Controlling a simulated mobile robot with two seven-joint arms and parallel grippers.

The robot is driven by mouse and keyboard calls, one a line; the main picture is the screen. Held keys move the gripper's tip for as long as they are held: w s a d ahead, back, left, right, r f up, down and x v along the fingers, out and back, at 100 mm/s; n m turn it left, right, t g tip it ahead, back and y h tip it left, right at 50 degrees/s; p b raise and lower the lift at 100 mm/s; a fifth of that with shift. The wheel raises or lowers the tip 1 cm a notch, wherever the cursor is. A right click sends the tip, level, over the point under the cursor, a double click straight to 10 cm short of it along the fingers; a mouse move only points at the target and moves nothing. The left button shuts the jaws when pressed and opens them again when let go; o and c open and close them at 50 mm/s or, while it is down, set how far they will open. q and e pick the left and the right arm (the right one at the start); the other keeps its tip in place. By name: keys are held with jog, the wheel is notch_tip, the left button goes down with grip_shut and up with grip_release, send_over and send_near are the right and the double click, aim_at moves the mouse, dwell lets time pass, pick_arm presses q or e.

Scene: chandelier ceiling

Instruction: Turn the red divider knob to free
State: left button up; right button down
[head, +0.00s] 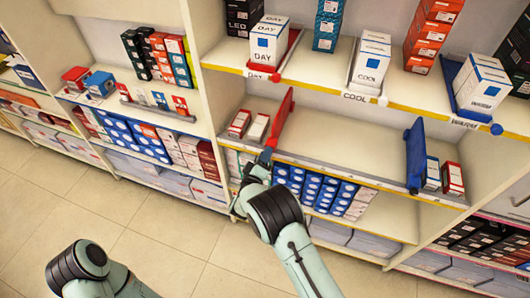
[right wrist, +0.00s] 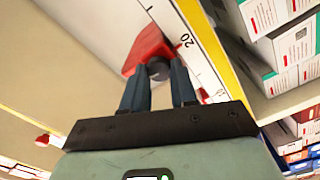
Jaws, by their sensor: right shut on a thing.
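The red divider (head: 283,120) stands upright on the middle shelf, near that shelf's left end. In the right wrist view, the red front part of the divider (right wrist: 150,46) carries a dark round knob (right wrist: 158,70). My right gripper (head: 265,156) is at the lower front end of the divider. In the right wrist view its two fingers (right wrist: 159,78) are shut on the knob, one on each side. The knob is hidden by the gripper in the head view. My left arm shows at the lower left of the head view, but its gripper is out of frame.
A blue divider (head: 415,155) stands at the right of the same shelf, and the shelf between the dividers is bare. Small boxes (head: 257,127) stand left of the red divider. A scale strip (right wrist: 196,60) with the number 20 runs along the shelf edge.

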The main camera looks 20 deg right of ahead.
jog(key=shift+n+p, duration=0.3)
jog(key=shift+n, duration=0.2)
jog(key=shift+f, duration=0.1)
jog(key=c, duration=0.9)
grip_release()
jog(key=b+v, duration=0.1)
jog(key=v, duration=1.2)
jog(key=shift+s+a+b, duration=0.2)
jog(key=shift+b, duration=0.1)
